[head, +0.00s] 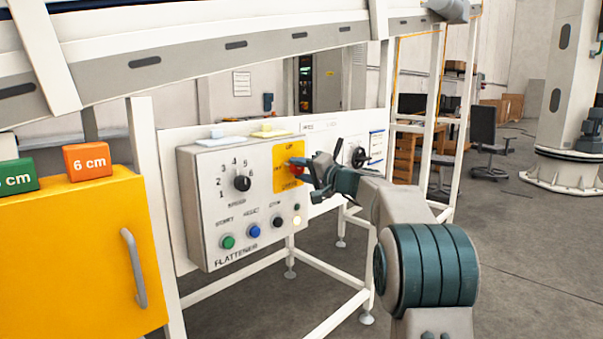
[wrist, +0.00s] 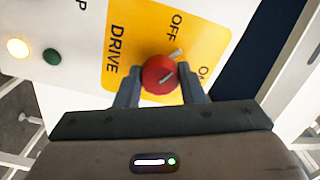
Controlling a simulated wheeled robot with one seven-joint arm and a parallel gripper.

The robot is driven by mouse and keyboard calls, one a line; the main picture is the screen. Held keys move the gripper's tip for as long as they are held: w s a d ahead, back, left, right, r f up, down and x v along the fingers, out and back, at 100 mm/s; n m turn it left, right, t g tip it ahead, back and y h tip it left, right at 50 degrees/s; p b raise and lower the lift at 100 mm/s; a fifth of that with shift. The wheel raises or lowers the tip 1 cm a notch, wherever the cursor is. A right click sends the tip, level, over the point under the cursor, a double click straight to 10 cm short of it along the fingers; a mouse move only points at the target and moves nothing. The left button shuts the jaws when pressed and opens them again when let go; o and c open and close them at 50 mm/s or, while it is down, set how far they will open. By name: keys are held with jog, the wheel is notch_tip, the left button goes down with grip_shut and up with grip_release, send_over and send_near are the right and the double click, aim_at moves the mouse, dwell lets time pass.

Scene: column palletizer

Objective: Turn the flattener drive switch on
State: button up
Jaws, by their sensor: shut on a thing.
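The flattener panel (head: 240,262) is a light grey box. On its upper right is a yellow plate (head: 283,152), marked OFF, ON and DRIVE in the wrist view (wrist: 140,22). The red drive switch knob (head: 295,171) sits on this plate and shows clearly in the wrist view (wrist: 157,72). My gripper (head: 312,176) is at the knob, with one finger on each side of it in the wrist view (wrist: 158,70). It is shut on the knob. A pale mark lies on the knob's face, slanted; I cannot tell surely which label it points to.
The panel also has a black speed dial (head: 242,183), a green button (head: 228,242), a blue button (head: 253,231) and a lit lamp (head: 297,220). A white frame stands around it. A yellow cabinet (head: 70,260) stands at left.

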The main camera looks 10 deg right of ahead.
jog(key=m+p, duration=0.1)
jog(key=m, duration=0.5)
jog(key=shift+d+m, duration=0.1)
jog(key=shift+m, duration=0.2)
jog(key=m+p, duration=0.2)
jog(key=m, duration=0.3)
jog(key=shift+m, duration=0.4)
jog(key=o, duration=1)
jog(key=shift+s, duration=0.1)
jog(key=b+v, duration=0.1)
jog(key=v, duration=1.2)
jog(key=shift+s+d, duration=0.2)
